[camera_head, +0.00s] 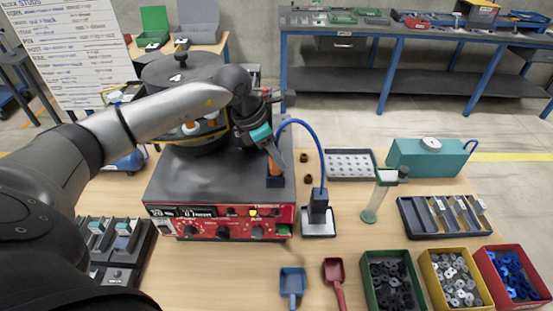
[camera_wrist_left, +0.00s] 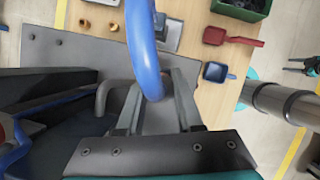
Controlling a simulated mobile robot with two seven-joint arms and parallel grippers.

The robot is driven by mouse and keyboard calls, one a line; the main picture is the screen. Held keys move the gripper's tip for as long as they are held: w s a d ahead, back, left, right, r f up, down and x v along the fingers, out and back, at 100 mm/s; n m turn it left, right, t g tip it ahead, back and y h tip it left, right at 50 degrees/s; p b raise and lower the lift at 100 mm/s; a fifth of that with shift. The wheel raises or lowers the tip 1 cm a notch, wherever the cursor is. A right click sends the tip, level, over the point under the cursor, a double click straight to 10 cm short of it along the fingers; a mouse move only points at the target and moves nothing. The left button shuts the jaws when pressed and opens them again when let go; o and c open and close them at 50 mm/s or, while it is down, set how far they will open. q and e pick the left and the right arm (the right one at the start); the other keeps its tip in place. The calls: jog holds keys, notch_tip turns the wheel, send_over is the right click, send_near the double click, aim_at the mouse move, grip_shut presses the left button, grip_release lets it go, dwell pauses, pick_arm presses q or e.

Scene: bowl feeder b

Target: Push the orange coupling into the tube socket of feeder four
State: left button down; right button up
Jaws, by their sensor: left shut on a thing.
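My left gripper (camera_head: 272,158) is shut on the orange coupling (camera_head: 275,169), above the right front part of the feeder's dark top (camera_head: 215,180). The coupling is mostly hidden by the fingers, directly above a small dark block with an orange edge (camera_head: 274,182), which looks like the tube socket. I cannot tell whether the coupling touches or enters it. A blue tube (camera_head: 307,132) arches from the gripper to a dark block (camera_head: 319,210) on a pale base. In the left wrist view the tube (camera_wrist_left: 147,60) runs between the fingers (camera_wrist_left: 155,105) and hides the coupling. My right gripper is not seen.
Right of the feeder lie two brown rings (camera_head: 304,170), a perforated tray (camera_head: 350,163) and a clear cylinder (camera_head: 377,200). A blue scoop (camera_head: 292,282), a red scoop (camera_head: 334,270) and green, yellow and red bins (camera_head: 390,255) stand in front. The feeder's lidded bowl (camera_head: 180,70) is behind.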

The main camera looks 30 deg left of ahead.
pick_arm(q)
jog(key=shift+f, duration=0.95)
jog(key=shift+s+f+b, duration=0.15)
jog(key=shift+f+b, duration=0.3)
jog(key=shift+b, duration=0.05)
jog(key=c, duration=0.6)
grip_release()
jog(key=shift+s, duration=0.15)
jog(key=shift+o, duration=0.2)
jog(key=shift+r+p, duration=0.4)
jog(key=shift+p, duration=0.2)
jog(key=v, duration=1.2)
jog(key=shift+w+r+b, duration=0.15)
jog(key=shift+w+b, duration=0.1)
jog(key=shift+b, duration=0.15)
